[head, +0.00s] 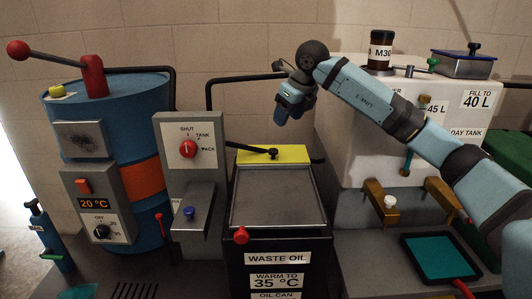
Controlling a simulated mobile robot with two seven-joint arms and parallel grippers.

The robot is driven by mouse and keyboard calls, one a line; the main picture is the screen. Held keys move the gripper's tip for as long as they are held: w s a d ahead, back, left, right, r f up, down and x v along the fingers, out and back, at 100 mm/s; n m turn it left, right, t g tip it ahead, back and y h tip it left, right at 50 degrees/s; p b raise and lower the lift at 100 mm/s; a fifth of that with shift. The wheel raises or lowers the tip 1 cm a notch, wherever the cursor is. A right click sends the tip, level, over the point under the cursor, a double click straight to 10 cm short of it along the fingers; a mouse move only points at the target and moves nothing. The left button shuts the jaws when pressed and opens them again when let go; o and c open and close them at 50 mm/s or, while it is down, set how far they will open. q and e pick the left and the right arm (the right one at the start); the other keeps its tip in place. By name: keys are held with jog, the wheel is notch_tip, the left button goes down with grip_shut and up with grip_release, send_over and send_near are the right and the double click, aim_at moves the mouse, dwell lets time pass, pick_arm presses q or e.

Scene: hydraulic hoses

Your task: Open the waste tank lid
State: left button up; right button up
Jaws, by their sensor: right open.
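The waste tank (234,266) is a black box labelled "WASTE OIL" and "WARM TO 35 °C" at the lower middle of the head view. A flat grey lid (278,200) covers its top and looks shut. A yellow block (290,152) sits along its back edge, with a black knobbed lever (258,150) on it. A red knob (241,236) is at its front left corner. My right gripper (282,118) is open and empty, pointing down above and behind the yellow block, apart from it. Its fingers are small and partly hidden. My left gripper is out of view.
A blue drum (135,110) with a red lever and a grey valve panel (190,128) stand to the left. A white day tank (350,150) with brass taps stands to the right, above a teal tray (438,256). A black pipe (232,79) runs behind the waste tank.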

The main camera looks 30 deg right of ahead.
aim_at(273, 150)
jog(key=b+x, duration=0.3)
jog(key=x, duration=0.9)
jog(key=shift+w+a, duration=0.1)
jog(key=shift+w, duration=0.05)
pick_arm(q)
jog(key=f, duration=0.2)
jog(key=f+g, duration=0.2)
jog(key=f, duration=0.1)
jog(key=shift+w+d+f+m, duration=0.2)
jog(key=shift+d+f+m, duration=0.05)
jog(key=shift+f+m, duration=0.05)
